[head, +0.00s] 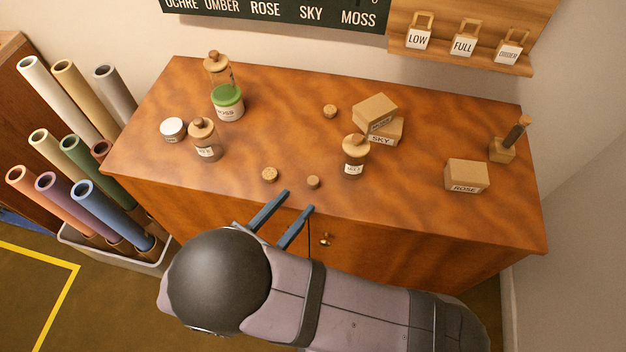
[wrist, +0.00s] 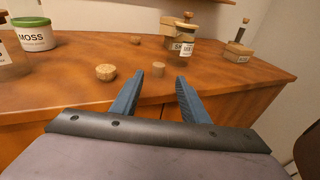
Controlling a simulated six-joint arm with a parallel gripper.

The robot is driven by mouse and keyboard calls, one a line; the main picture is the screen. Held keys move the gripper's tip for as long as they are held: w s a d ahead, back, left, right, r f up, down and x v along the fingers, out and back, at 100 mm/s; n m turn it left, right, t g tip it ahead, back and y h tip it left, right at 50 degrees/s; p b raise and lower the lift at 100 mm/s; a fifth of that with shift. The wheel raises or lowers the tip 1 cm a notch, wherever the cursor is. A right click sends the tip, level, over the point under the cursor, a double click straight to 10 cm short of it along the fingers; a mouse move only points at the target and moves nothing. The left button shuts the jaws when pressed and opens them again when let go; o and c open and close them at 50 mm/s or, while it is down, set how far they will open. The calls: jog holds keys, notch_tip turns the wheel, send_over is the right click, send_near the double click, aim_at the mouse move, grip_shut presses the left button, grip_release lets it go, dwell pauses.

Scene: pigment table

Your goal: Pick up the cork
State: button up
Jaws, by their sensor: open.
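Three small corks are on the wooden table: one near the front edge (head: 313,182), one to its left (head: 270,174), and one farther back (head: 330,111). My gripper (head: 299,200) is open and empty, with its two blue fingers at the table's front edge, just short of the front cork. In the wrist view my gripper (wrist: 157,82) shows the front cork (wrist: 158,69) beyond and between the fingertips. The left cork (wrist: 105,72) is outside the left finger, and the back cork (wrist: 135,40) is farther off.
A corked jar (head: 355,157) stands right of the corks, near stacked boxes (head: 375,112). A ROSE box (head: 466,176) sits at right. The front middle is fairly clear.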

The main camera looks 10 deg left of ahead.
aim_at(310, 186)
jog(key=shift+p+x, duration=0.9)
jog(key=shift+x, duration=2.1)
jog(key=shift+a, duration=0.1)
grip_shut()
